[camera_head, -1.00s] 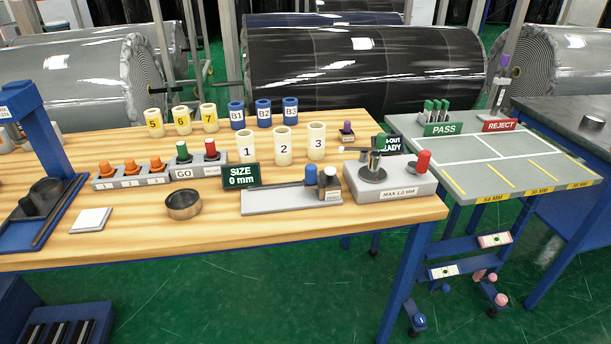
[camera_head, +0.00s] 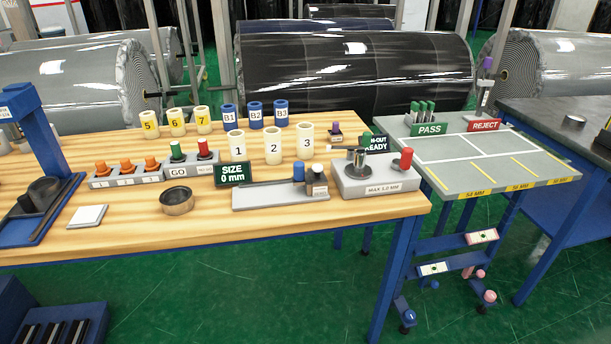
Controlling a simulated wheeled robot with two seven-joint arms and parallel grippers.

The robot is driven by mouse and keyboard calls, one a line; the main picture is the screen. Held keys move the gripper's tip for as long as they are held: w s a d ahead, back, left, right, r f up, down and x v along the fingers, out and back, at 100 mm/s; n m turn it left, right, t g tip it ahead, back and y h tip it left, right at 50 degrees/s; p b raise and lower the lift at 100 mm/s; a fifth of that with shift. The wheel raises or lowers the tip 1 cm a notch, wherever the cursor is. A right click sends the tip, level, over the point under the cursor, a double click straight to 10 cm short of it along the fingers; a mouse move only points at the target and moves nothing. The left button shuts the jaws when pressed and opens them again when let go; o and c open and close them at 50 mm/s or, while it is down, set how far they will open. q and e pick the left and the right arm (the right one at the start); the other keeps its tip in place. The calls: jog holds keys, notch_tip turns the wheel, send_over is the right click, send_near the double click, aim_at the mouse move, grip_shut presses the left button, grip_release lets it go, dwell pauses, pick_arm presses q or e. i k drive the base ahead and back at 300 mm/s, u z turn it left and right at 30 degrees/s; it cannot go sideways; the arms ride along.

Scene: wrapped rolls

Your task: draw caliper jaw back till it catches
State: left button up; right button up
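The caliper (camera_head: 262,200) is a flat grey plate with a dark rail, lying near the front right of the wooden table. A post with a blue top (camera_head: 298,173) and a post with a black top (camera_head: 317,177) stand close together at its right end. I cannot tell which post is the moving jaw. The green display (camera_head: 233,173) behind its left end reads "SIZE 0 mm". Neither of my grippers is in view, and nothing touches the caliper.
A grey gauge block with a red knob (camera_head: 405,160) stands right of the caliper. Cream cups (camera_head: 272,150) stand behind it. A dark ring (camera_head: 176,201) and a button box (camera_head: 150,172) lie left. A PASS/REJECT table (camera_head: 500,160) adjoins on the right.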

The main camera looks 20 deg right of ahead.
aim_at(300, 177)
jog(key=k, duration=1.1)
jog(key=z, duration=0.9)
jog(key=i, duration=1.4)
jog(key=u, duration=0.75)
